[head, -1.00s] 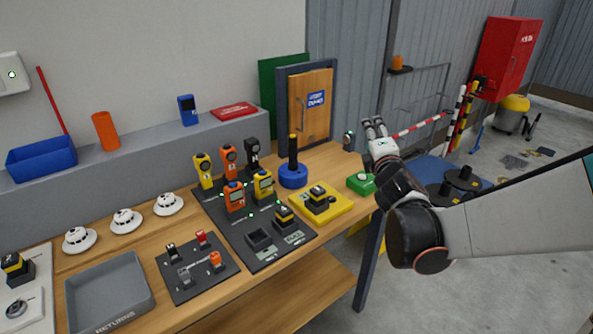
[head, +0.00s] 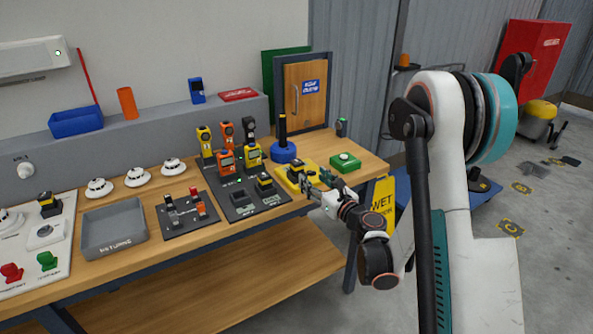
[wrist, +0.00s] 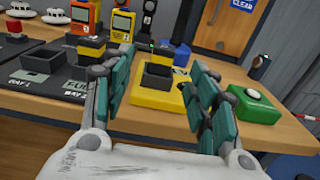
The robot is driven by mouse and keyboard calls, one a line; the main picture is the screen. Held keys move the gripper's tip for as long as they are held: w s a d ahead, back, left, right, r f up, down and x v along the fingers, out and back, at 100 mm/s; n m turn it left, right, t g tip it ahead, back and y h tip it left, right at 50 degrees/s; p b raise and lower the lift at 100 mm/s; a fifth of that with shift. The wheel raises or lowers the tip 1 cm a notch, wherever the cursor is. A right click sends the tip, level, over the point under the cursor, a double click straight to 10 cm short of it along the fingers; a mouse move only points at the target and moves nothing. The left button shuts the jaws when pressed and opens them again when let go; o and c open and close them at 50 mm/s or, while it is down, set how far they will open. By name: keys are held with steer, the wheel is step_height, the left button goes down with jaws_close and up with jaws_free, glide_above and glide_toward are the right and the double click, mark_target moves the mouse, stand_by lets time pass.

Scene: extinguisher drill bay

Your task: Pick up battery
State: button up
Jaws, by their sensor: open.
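Several black batteries with yellow bands are in view. One battery (head: 297,173) sits upright on a yellow base (head: 315,165) near the table's front edge; the wrist view shows this battery (wrist: 158,66) between and beyond my fingers. A second battery (head: 265,181) stands in the black board beside a "FULL" label; in the wrist view this second battery (wrist: 92,46) is behind my left finger. A third battery (head: 48,204) is on the white panel at far left. My gripper (head: 316,187) is open and empty at the front of the yellow base; its fingers (wrist: 152,82) are spread.
A green box with a button (head: 345,162) stands right of the yellow base. A blue round stand (head: 283,152) and several handheld meters (head: 226,160) are behind. A grey returns tray (head: 113,230) is left. A yellow wet-floor sign (head: 382,205) stands beside the table.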

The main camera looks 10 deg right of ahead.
mark_target(300, 164)
steer(key=p+x, duration=0.4)
steer(key=x, duration=0.2)
steer(key=shift+w+r, duration=0.1)
steer(key=shift+w, duration=0.15)
steer(key=x, duration=0.1)
steer(key=b+x, duration=0.1)
steer(key=x, duration=0.3)
steer(key=shift+w+d+f, duration=0.1)
steer(key=shift+d+f, duration=0.15)
steer(key=shift+f, duration=0.05)
steer(key=shift+w+a, duration=0.1)
steer(key=shift+w, duration=0.25)
steer(key=shift+r, duration=0.1)
jaws_close()
